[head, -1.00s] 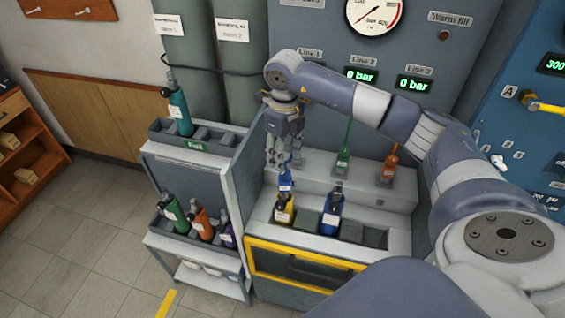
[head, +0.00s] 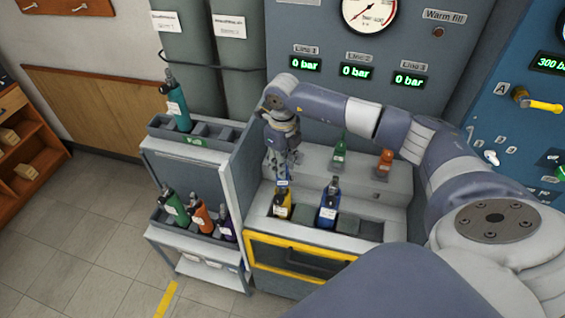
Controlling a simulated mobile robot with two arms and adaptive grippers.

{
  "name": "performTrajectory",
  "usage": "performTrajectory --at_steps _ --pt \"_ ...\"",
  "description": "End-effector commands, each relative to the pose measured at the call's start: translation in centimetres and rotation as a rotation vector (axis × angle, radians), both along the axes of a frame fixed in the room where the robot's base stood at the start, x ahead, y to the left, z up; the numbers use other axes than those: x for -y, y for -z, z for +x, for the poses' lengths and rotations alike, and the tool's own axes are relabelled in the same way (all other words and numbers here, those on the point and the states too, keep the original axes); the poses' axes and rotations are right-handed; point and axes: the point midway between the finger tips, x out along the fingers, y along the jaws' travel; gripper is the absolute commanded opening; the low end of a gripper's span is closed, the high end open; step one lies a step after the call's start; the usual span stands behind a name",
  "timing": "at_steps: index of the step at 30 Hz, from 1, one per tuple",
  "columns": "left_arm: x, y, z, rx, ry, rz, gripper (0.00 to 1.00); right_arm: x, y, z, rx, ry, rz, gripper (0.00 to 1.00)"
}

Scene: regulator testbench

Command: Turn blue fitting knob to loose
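The blue fitting (head: 283,184) shows as a small blue piece with a pale label, just above the yellow bottle (head: 282,206) at the left of the bench. Its upper part and knob are hidden behind my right gripper (head: 281,172). My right gripper points down at the fitting, its fingers at or around the top of it. I cannot tell whether they touch or grip the knob. My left gripper is not in view.
A blue bottle (head: 328,206) stands in the bench slots right of the yellow one. Green (head: 339,152) and orange (head: 384,164) fittings stand on the ledge. A grey upright panel (head: 238,187) is close to the left of the gripper. The Line 1 display (head: 305,64) reads 0 bar.

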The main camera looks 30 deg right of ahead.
Motion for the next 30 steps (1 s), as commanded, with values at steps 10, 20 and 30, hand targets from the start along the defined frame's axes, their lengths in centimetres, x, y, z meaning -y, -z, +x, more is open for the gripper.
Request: performTrajectory --at_steps 10,20,30 --pt "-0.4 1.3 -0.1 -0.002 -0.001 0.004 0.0 0.0 0.2 0.1 0.003 -0.066 0.001 0.02" --pt "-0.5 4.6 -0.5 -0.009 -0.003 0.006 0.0 0.0 0.4 0.1 0.005 -0.301 -0.001 0.01" --pt "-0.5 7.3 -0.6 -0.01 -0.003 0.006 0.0 0.0 0.2 0.1 0.003 -0.542 -0.001 0.01"
